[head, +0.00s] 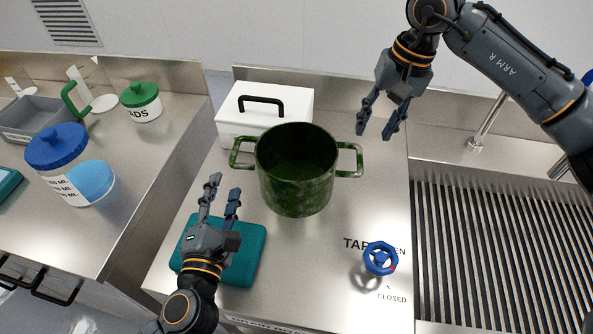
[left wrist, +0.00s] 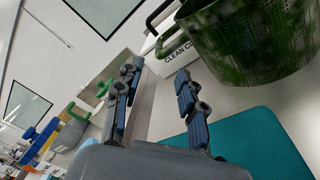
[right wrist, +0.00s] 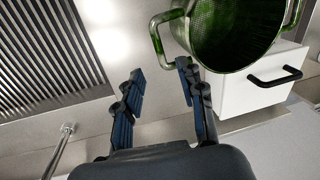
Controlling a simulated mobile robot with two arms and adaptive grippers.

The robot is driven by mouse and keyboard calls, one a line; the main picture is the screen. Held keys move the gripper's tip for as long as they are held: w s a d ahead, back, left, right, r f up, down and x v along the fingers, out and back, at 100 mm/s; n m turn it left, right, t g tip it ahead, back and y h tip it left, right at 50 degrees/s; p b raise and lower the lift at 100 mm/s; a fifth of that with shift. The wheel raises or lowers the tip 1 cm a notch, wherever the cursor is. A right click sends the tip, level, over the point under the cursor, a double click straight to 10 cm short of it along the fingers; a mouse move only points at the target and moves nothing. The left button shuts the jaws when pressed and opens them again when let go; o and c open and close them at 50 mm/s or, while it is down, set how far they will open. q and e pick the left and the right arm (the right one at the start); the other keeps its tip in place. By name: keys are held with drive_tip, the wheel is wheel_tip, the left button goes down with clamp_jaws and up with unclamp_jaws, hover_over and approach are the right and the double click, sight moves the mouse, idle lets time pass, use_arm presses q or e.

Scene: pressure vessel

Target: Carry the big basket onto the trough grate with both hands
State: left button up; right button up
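The big basket (head: 297,182) is a round green mesh pot with two side handles, standing upright on the middle steel counter. Its left handle (head: 241,152) and right handle (head: 349,160) are both free. My left gripper (head: 221,190) is open and empty, above the teal mat, short of the left handle. My right gripper (head: 379,121) is open and empty, behind and right of the right handle; in the right wrist view that handle (right wrist: 158,42) is just beyond its fingers. The trough grate (head: 490,255) is the ribbed dark area right of the counter.
A white box (head: 228,128) with a black handle stands behind the basket. A teal mat (head: 245,262) lies in front-left. A blue tap wheel (head: 381,258) stands at front right. A steel faucet (head: 487,122) rises behind the grate, whose visible top is clear.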

sight(233, 153)
use_arm(q)
drive_tip(key=w, duration=0.9)
drive_tip(key=shift+w+d, duration=0.3)
drive_tip(key=shift+w, duration=0.1)
use_arm(e)
drive_tip(key=f, duration=0.3)
drive_tip(key=a+f, duration=0.1)
drive_tip(key=f, duration=0.5)
drive_tip(key=shift+a+f, duration=0.3)
drive_tip(key=shift+a, duration=0.1)
use_arm(q)
drive_tip(key=c, duration=0.8)
use_arm(e)
clamp_jaws()
use_arm(q)
clamp_jaws()
drive_tip(key=shift+r, duration=0.1)
use_arm(e)
drive_tip(key=shift+w, duration=0.15)
